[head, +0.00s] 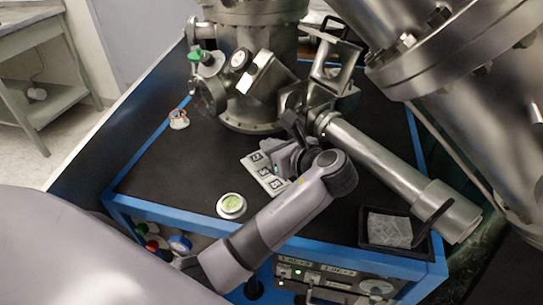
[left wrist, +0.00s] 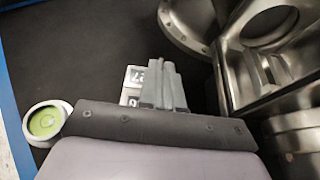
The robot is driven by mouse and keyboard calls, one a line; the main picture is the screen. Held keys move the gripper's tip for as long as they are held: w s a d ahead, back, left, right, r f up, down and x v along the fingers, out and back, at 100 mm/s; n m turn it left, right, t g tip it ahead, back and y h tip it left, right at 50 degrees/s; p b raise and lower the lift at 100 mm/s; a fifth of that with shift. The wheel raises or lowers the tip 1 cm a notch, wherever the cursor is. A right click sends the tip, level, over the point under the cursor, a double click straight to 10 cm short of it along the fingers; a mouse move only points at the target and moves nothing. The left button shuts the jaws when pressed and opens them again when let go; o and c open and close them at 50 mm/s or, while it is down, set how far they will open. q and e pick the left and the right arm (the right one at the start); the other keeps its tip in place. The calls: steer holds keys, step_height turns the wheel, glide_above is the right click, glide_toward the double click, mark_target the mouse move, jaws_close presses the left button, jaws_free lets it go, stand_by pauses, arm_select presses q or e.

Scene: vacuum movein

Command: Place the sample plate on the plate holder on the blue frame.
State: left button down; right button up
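A white strip (head: 262,174) with dark numbered squares lies on the black top of the blue frame (head: 170,213). It may be the plate holder, but I cannot be sure. My left gripper (head: 283,157) is low over the far end of this strip. In the left wrist view, the fingers (left wrist: 163,86) are close together and cover much of the numbered strip (left wrist: 131,84). I cannot make out whether anything is between them. I cannot identify a sample plate for certain. My right gripper is out of view.
A round white dish with a green centre (head: 231,205) sits near the front edge. A black tray (head: 367,243) with crumpled grey material is at the front right. A metal tube (head: 375,160) and steel chamber (head: 252,100) stand close by. A small orange-and-white item (head: 179,119) is at left.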

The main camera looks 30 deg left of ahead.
arm_select(q)
steer(key=shift+f, duration=0.8)
steer(key=shift+s+f, duration=0.15)
steer(key=shift+f, duration=0.3)
steer(key=c, duration=1.3)
jaws_free()
steer(key=shift+f, duration=0.2)
steer(key=shift+r, duration=0.15)
steer(key=shift+r, duration=0.15)
